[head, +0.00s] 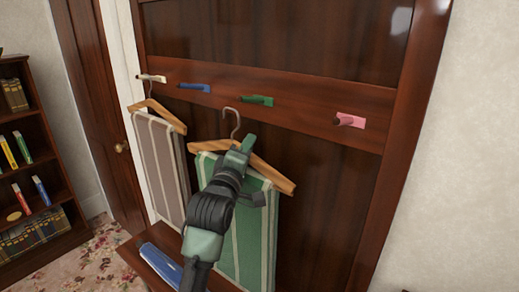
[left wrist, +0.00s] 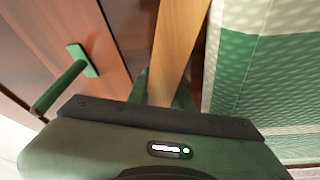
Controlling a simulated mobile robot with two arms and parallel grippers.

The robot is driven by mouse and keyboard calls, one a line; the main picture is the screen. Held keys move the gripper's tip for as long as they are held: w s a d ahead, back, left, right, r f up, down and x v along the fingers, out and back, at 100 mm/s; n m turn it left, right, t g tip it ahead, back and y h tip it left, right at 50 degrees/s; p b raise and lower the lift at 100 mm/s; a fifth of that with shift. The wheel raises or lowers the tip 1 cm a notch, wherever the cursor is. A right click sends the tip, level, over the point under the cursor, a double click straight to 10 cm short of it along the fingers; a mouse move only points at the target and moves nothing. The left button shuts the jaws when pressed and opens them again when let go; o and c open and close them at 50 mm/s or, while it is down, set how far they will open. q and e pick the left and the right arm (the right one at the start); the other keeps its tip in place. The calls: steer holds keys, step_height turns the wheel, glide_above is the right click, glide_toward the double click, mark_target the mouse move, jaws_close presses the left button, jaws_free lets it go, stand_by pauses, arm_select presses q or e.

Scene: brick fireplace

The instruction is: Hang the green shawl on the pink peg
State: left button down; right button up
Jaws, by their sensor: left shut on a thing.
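The green shawl (head: 251,233), striped with pale lines, hangs over a wooden hanger (head: 276,178) with a metal hook (head: 232,118). My left gripper (head: 243,150) is shut on the hanger near its middle. The hook's top is below and left of the green peg (head: 257,100) and apart from the pink peg (head: 349,121), which is empty at the right end of the rail. In the left wrist view the hanger's wood (left wrist: 178,45) runs into the jaws, with the shawl (left wrist: 262,70) on the right. My right gripper is not in view.
A grey-brown striped shawl (head: 160,165) hangs on a hanger at the white peg (head: 152,78). The blue peg (head: 194,87) is empty. A green peg (left wrist: 62,85) is close in the left wrist view. A bookcase (head: 35,160) stands at the left. A blue item (head: 160,264) lies below.

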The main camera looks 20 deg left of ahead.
mark_target(264, 144)
arm_select(q)
steer(key=d, duration=0.2)
steer(key=d+p, duration=0.1)
steer(key=shift+w+d+r, duration=0.2)
steer(key=shift+w+r, duration=0.05)
steer(key=shift+f+p, duration=0.4)
steer(key=shift+f, duration=0.1)
steer(key=shift+a+f, duration=0.2)
steer(key=shift+d, duration=0.1)
steer(key=c, duration=1.6)
jaws_free()
steer(key=shift+f, duration=0.25)
steer(key=o, duration=0.3)
steer(key=shift+s, duration=0.1)
steer(key=shift+r, duration=0.1)
